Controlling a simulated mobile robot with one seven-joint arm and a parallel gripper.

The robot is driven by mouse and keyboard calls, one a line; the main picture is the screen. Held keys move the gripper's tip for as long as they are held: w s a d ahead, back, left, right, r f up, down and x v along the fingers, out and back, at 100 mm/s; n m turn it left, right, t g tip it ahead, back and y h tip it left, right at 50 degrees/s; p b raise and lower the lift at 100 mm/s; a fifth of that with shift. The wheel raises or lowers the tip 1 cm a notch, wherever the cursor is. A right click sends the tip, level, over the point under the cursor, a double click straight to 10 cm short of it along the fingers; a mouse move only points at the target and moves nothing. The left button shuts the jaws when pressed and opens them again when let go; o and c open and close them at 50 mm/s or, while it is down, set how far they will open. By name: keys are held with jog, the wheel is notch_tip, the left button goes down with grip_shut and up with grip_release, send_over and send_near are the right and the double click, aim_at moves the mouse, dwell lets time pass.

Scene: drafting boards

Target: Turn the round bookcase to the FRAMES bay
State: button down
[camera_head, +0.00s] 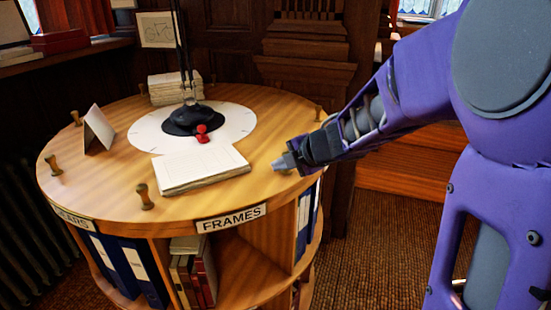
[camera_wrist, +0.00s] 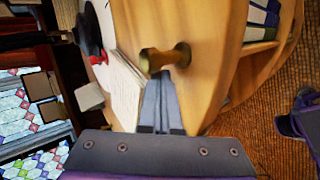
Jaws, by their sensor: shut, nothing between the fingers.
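The round bookcase (camera_head: 110,190) has a wooden top with several brass pegs around its rim. The FRAMES label (camera_head: 231,218) is on its front edge, a little right of the middle, above a bay with a few books and an open space. My gripper (camera_head: 285,163) is over the right front rim, its fingers shut and empty. In the wrist view a brass peg (camera_wrist: 165,58) stands right at the tips of my gripper (camera_wrist: 160,82); I cannot tell whether they touch. In the head view my gripper mostly hides that peg. Another peg (camera_head: 145,196) is left of the FRAMES label.
On the top are a white papers stack (camera_head: 200,170), a dark lamp base (camera_head: 195,119) on a white disc, a red stamp (camera_head: 202,134) and a folded card (camera_head: 98,130). A second label (camera_head: 75,218), partly legible, is at left. Wooden steps (camera_head: 410,170) stand right behind.

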jog(key=shift+s+a, duration=0.1)
jog(key=shift+s+a+r+p, duration=0.45)
jog(key=shift+r+p, duration=0.15)
jog(key=shift+p, duration=0.1)
notch_tip(320, 180, up, 8)
jog(key=p, duration=0.8)
jog(key=shift+p, duration=0.35)
jog(key=shift+w+f, duration=0.1)
